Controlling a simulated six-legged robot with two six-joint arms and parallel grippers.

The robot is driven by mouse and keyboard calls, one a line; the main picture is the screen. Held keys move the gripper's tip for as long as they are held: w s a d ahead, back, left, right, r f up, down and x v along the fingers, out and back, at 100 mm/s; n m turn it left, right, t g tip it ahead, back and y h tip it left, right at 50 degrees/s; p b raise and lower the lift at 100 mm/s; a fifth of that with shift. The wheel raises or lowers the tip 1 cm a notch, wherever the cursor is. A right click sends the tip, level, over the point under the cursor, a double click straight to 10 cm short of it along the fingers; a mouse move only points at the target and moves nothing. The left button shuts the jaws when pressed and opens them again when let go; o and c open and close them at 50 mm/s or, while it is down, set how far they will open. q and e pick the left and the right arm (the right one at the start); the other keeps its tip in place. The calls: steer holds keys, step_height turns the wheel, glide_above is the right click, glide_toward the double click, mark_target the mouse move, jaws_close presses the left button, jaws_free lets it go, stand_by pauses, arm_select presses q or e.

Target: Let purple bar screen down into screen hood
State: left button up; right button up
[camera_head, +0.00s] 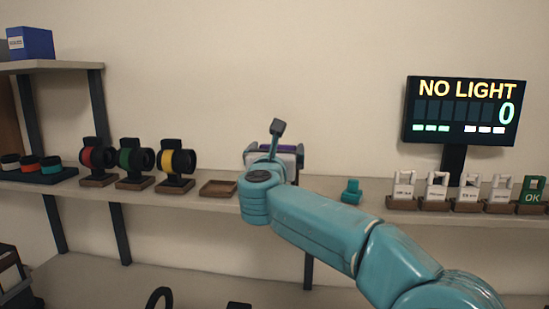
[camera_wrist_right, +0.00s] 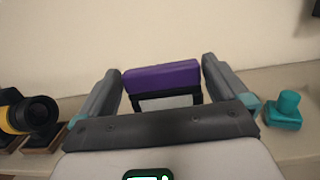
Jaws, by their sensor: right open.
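The purple bar screen (camera_wrist_right: 162,76) shows its thick purple bar between the fingers of my right gripper (camera_wrist_right: 163,68) in the wrist view. The fingers stand spread, with a gap beside each end of the bar. Below the bar is a dark frame with a pale panel in it; I cannot tell whether this is the screen hood or part of the screen. My left gripper is not in view.
On the shelf, a brown tray (camera_head: 217,188) and a yellow-ringed lens on a stand (camera_head: 175,164) are to the left. A teal knobbed piece (camera_head: 351,192) and several white tagged blocks are to the right, below a "NO LIGHT" display (camera_head: 464,110).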

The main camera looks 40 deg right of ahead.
steer(key=b+v, duration=0.4)
steer(key=v, duration=1.2)
steer(key=shift+a+r, duration=0.1)
step_height(320, 180, up, 10)
steer(key=p, duration=0.9)
